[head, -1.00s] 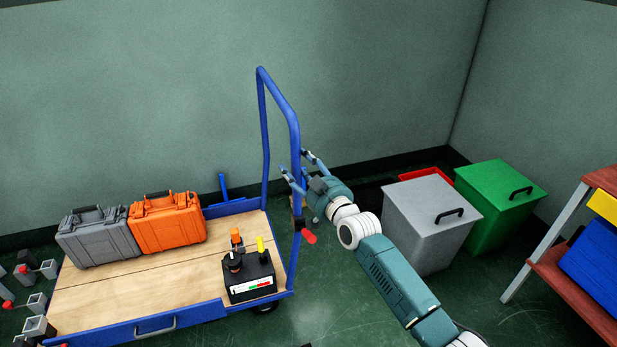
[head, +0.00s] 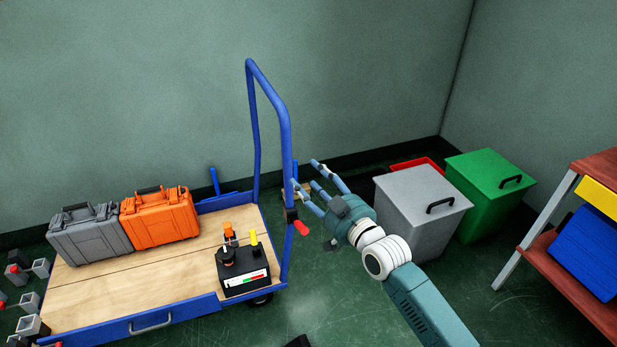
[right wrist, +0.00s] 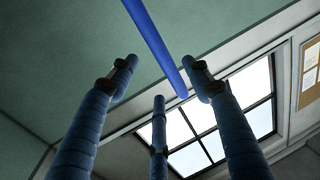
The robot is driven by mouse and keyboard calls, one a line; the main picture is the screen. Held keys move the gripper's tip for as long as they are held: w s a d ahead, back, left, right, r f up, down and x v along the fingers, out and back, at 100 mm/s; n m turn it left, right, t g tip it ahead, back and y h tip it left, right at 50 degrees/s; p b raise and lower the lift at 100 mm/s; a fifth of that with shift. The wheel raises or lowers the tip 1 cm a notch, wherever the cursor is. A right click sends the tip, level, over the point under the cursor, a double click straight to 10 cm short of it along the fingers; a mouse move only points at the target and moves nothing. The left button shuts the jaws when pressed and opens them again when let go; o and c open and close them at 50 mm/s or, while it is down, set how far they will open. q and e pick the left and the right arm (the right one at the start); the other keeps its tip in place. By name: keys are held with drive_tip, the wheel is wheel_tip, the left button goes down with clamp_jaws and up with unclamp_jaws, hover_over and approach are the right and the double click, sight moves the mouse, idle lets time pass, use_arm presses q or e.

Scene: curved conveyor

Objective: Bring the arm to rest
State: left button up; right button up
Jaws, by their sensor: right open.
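My right gripper (head: 312,185) is open and empty in the head view. It is in the air just right of the blue cart handle (head: 286,130), its fingers pointing up and to the left. In the right wrist view its three fingers (right wrist: 158,105) are spread with nothing between them. The blue handle bar (right wrist: 155,45) crosses beyond the fingertips there. My left gripper is in neither view.
The cart (head: 120,328) carries a grey case (head: 90,235), an orange case (head: 160,217) and a black control box (head: 243,281). A grey bin (head: 415,205) and a green bin (head: 488,185) stand right of my arm. A red shelf unit (head: 560,265) stands at far right. Open floor lies between.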

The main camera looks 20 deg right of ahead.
drive_tip(key=s+a+f+g+h, duration=0.15)
drive_tip(key=s+f+g, duration=0.25)
drive_tip(key=s+f, duration=0.45)
drive_tip(key=s+a+f+g, duration=0.3)
drive_tip(key=s+f+g, duration=0.1)
drive_tip(key=s+f, duration=0.4)
drive_tip(key=s+d+f+g+h, duration=0.1)
drive_tip(key=s+d+f+g, duration=0.15)
drive_tip(key=s, duration=0.85)
drive_tip(key=s+d+f+g+h, duration=0.15)
drive_tip(key=s+g, duration=0.25)
drive_tip(key=s, duration=0.7)
drive_tip(key=s+f, duration=0.2)
drive_tip(key=f, duration=1.2)
drive_tip(key=s+f, duration=0.2)
drive_tip(key=f, duration=1.3)
use_arm(q)
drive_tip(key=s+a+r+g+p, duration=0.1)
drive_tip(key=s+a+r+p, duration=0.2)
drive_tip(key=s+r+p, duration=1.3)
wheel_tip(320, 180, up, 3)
drive_tip(key=p, duration=1.6)
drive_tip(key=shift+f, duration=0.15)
use_arm(e)
drive_tip(key=s+d+r+g, duration=0.2)
drive_tip(key=s+r, duration=1.3)
drive_tip(key=r, duration=0.3)
drive_tip(key=shift+s+d+r, duration=0.15)
drive_tip(key=shift+r, duration=0.25)
